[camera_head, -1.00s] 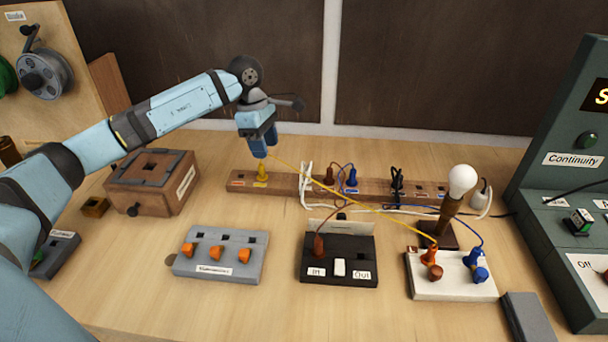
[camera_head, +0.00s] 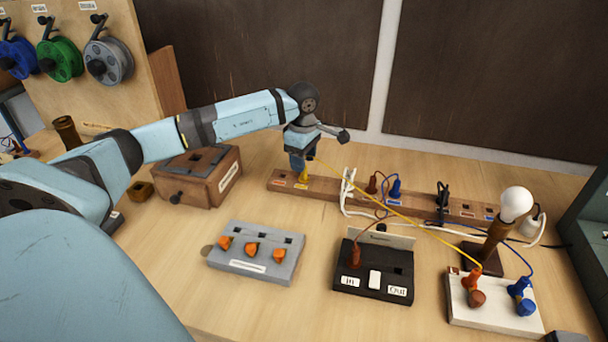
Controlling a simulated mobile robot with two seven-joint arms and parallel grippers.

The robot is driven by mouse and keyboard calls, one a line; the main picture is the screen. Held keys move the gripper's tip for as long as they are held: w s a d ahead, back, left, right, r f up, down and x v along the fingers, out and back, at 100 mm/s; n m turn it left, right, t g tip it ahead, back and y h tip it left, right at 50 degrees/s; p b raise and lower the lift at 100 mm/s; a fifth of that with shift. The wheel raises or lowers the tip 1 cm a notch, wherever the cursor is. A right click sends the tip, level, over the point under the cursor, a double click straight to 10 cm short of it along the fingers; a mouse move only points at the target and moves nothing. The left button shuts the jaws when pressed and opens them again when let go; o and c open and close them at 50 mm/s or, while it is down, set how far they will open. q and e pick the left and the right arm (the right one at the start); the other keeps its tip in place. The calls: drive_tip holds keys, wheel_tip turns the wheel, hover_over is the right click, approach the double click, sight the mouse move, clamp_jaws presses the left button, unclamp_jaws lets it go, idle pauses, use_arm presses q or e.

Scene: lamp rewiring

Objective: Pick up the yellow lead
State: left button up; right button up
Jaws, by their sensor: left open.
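The yellow lead (camera_head: 396,212) has a yellow plug (camera_head: 304,175) standing upright at the left end of the long wooden strip (camera_head: 330,190). Its thin cable runs right over the strip toward the orange plug on the white block (camera_head: 490,306). My left gripper (camera_head: 301,165) is open and points down at the yellow plug. Its fingers are low, level with the plug's upper part, and partly hide it. I cannot tell whether they touch it. My right gripper is not in view.
Dark red (camera_head: 372,185) and blue (camera_head: 395,187) plugs, white cables and a black plug (camera_head: 441,203) crowd the strip. A grey block (camera_head: 262,258) with orange knobs, a black switch box (camera_head: 374,275), a bulb (camera_head: 515,204) and a wooden box (camera_head: 200,178) stand around. Bare table lies before the strip's left end.

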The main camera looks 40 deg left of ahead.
sight(304, 179)
use_arm(q)
wheel_tip(304, 179, down, 4)
drive_tip(key=shift+f, duration=0.1)
drive_tip(key=shift+d, duration=0.1)
drive_tip(key=shift+c, duration=0.4)
clamp_jaws()
